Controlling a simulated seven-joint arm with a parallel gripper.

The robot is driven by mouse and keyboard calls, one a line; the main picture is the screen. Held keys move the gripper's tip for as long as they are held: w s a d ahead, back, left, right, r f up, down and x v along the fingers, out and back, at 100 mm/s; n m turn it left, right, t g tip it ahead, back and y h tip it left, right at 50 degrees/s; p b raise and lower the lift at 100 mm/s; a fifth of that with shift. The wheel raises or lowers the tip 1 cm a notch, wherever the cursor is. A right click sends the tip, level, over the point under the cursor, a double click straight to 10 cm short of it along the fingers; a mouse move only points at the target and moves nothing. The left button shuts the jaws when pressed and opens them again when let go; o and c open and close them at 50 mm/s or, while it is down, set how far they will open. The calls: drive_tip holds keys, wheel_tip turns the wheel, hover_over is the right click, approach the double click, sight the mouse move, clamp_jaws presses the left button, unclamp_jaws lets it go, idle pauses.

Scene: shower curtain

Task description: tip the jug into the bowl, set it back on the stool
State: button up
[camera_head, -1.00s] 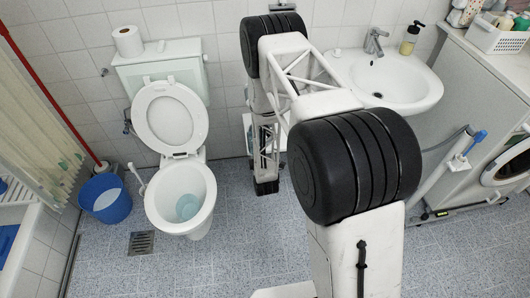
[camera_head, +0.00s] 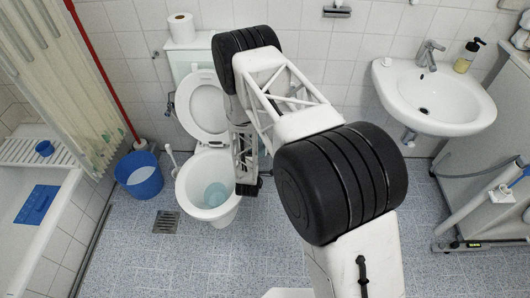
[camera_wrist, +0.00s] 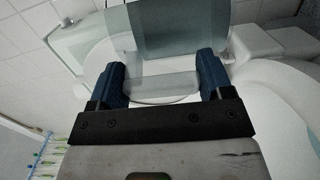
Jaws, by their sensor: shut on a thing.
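My gripper (camera_wrist: 160,74) is shut on a translucent grey jug (camera_wrist: 180,28) in the wrist view. A pale bar that looks like its handle lies between the blue fingers. The jug's tilt and contents cannot be told. In the head view, my arm's end hangs at the right side of the toilet bowl (camera_head: 186,190), partly hiding the seat and lid. Bluish water shows inside the bowl. The jug cannot be made out in the head view. No stool can be made out now.
A blue bucket (camera_head: 139,177) stands left of the toilet, with a red pole beside it. The bathtub (camera_head: 60,215) and curtain (camera_head: 75,85) are at the left. The floor (camera_head: 225,265) in front is mostly clear.

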drive_tip(key=s+a+f+m+h, duration=0.1)
drive_tip(key=s+a+f, duration=0.1)
drive_tip(key=s+a, duration=0.6)
drive_tip(key=s+a+f+m+h, duration=0.1)
drive_tip(key=s+a, duration=0.7)
drive_tip(key=a, duration=1.2)
drive_tip(key=shift+f+m+g+h, duration=0.3)
drive_tip(key=shift+f+g+h, duration=0.1)
drive_tip(key=shift+f+h, duration=0.5)
drive_tip(key=shift+s+g+y, duration=0.15)
drive_tip(key=shift+g+y, duration=0.15)
drive_tip(key=shift+g, duration=0.3)
drive_tip(key=w+d+r+m+g+y, duration=0.2)
drive_tip(key=w+g+y, duration=0.3)
drive_tip(key=g, duration=0.6)
drive_tip(key=shift+w+d+r+g+y, duration=0.3)
drive_tip(key=shift+w+d+r+g, duration=0.1)
drive_tip(key=shift+d+r, duration=0.3)
